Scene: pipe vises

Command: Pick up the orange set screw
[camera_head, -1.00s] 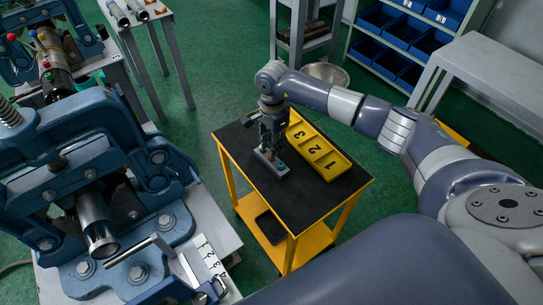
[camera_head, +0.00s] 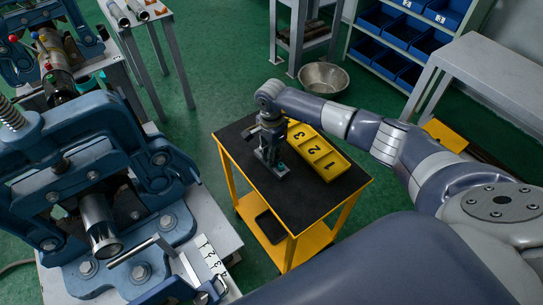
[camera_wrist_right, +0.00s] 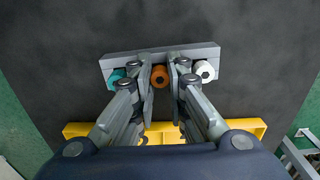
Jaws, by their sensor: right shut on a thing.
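The orange set screw (camera_wrist_right: 160,77) sits in the middle slot of a grey holder (camera_wrist_right: 118,63), between a teal screw (camera_wrist_right: 118,74) on the left and a white screw (camera_wrist_right: 204,70) on the right. My right gripper (camera_wrist_right: 160,92) has its fingers on both sides of the orange screw and is shut on it. In the head view, my right gripper (camera_head: 270,150) is at the grey holder (camera_head: 280,171) on the black-topped cart (camera_head: 310,200), and it hides the orange screw there. My left gripper is not in view.
A yellow numbered tray (camera_head: 318,152) lies right beside the holder on the cart; its edge shows in the wrist view (camera_wrist_right: 255,128). Blue pipe vises (camera_head: 90,150) stand at left. A metal bowl (camera_head: 323,77) is on the floor behind. The cart's front is clear.

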